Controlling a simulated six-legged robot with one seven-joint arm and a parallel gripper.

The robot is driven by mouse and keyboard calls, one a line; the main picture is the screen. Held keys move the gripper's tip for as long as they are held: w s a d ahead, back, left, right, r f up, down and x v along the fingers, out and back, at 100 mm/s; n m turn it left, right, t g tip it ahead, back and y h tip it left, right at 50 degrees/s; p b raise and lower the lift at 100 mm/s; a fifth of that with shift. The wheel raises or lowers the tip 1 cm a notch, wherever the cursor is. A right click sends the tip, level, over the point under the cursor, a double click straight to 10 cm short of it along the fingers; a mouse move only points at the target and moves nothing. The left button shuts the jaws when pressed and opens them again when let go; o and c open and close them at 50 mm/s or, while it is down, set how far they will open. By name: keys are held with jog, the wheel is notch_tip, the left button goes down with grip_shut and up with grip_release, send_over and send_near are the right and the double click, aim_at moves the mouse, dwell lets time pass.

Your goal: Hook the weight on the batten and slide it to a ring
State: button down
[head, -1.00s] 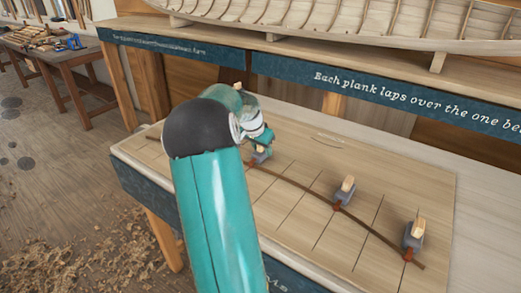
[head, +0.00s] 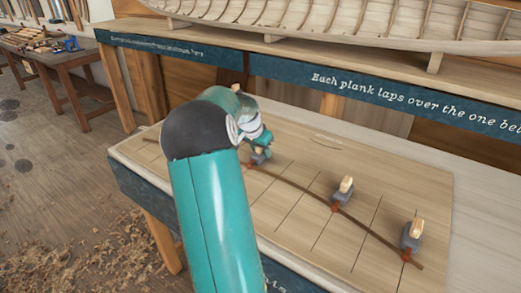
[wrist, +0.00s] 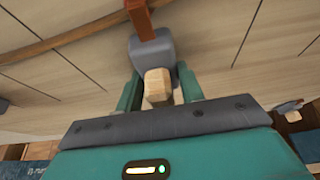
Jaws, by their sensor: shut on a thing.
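My gripper (wrist: 158,88) is shut on a grey weight (wrist: 153,50) by its pale wooden knob (wrist: 157,87). The weight's red-orange hook (wrist: 142,18) reaches to the brown batten (wrist: 60,38) and overlaps it in the wrist view; I cannot tell if it touches. In the head view my gripper (head: 260,146) is over the board, and the held weight (head: 260,158) is partly hidden. The batten (head: 305,190) curves across the board. Two other weights, a middle one (head: 343,190) and a right one (head: 411,237), stand with their red hooks at the batten. I make out no clear ring.
The pale wooden board (head: 300,235) has several dark cross lines and a faint oval mark (head: 327,141). A planked hull (head: 350,22) rests on a shelf behind. A workbench (head: 60,62) stands far left. Wood shavings (head: 80,240) cover the floor.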

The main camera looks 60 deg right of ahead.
jog(key=c, duration=0.8)
grip_release()
jog(key=v, duration=1.3)
jog(key=shift+a+r, duration=0.15)
jog(key=shift+r, duration=0.25)
jog(key=shift+r, duration=3.5)
jog(key=shift+w, duration=0.1)
